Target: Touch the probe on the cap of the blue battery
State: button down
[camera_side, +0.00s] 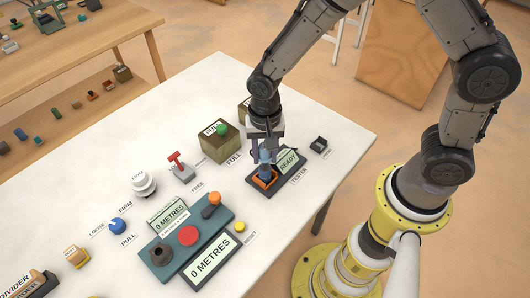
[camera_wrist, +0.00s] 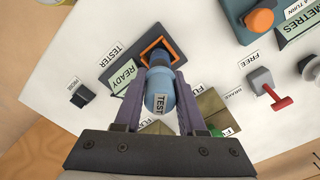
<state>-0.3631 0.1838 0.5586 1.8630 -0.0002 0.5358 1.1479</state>
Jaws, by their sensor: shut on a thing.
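My gripper (camera_side: 264,140) is shut on the blue probe (camera_side: 265,156), which is upright over the orange-rimmed holder (camera_side: 262,180) of the dark tester. In the wrist view the probe (camera_wrist: 160,92) is between both fingers, marked "TEST", its far end at the orange holder (camera_wrist: 152,50). I cannot tell whether it is still seated. The tester display (camera_side: 287,160) reads "READY".
A red-handled brake lever (camera_side: 178,167), a white knob (camera_side: 143,184) and a blue knob (camera_side: 118,226) stand to the left. A teal panel (camera_side: 170,262) with an orange crank and red button is in front.

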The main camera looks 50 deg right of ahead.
jog(key=shift+f, duration=0.5)
dwell(1.2)
jog(key=shift+r, duration=3.6)
